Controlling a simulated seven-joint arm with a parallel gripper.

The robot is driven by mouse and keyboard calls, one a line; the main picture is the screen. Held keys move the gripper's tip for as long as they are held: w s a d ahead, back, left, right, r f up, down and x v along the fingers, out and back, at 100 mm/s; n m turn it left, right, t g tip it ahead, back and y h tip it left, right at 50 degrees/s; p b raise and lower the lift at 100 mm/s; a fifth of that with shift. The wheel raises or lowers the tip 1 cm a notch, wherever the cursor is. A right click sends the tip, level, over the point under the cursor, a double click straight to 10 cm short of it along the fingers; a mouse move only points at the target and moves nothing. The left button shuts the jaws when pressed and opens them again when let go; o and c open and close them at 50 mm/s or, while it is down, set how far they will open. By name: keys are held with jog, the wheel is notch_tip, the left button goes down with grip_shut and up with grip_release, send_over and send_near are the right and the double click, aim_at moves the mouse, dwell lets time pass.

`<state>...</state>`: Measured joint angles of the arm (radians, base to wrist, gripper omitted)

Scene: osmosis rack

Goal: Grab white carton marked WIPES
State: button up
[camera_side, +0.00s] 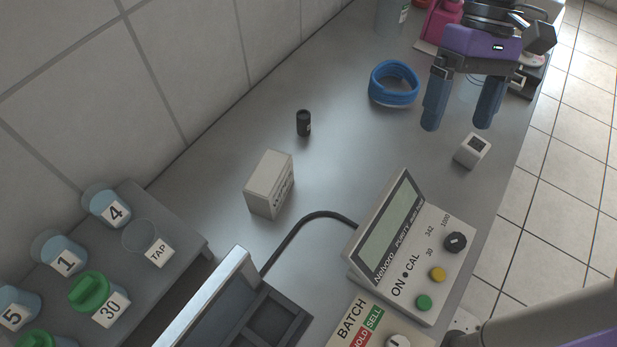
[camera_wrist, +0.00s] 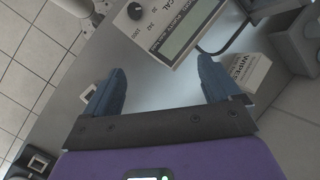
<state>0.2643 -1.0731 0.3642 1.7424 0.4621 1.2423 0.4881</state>
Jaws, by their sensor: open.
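The white carton marked WIPES (camera_side: 269,184) stands upright on the grey bench, left of the middle in the side view. It also shows in the wrist view (camera_wrist: 247,72), at the right beyond one fingertip, its lettering partly readable. My gripper (camera_side: 458,118) is at the upper right of the side view, above the bench and well apart from the carton. Its two blue fingers are spread open with nothing between them; they also show in the wrist view (camera_wrist: 162,88).
A purity meter (camera_side: 411,245) with a cable stands right of the carton. A small white cube (camera_side: 472,150) lies near my fingers. A black cylinder (camera_side: 304,123) and a blue coil (camera_side: 394,83) stand behind. A rack with numbered cups (camera_side: 190,232) is at lower left.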

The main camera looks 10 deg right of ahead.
jog(key=w+a+f+m+g+y, duration=0.25)
jog(key=w+a+m, duration=0.35)
jog(key=w+a, duration=0.4)
jog(key=m+g+y, duration=0.1)
jog(key=m+y, duration=0.3)
send_near(268, 171)
jog(key=x, duration=0.8)
jog(key=shift+w+f, duration=0.1)
jog(key=c, duration=1.6)
jog(key=shift+o, duration=0.2)
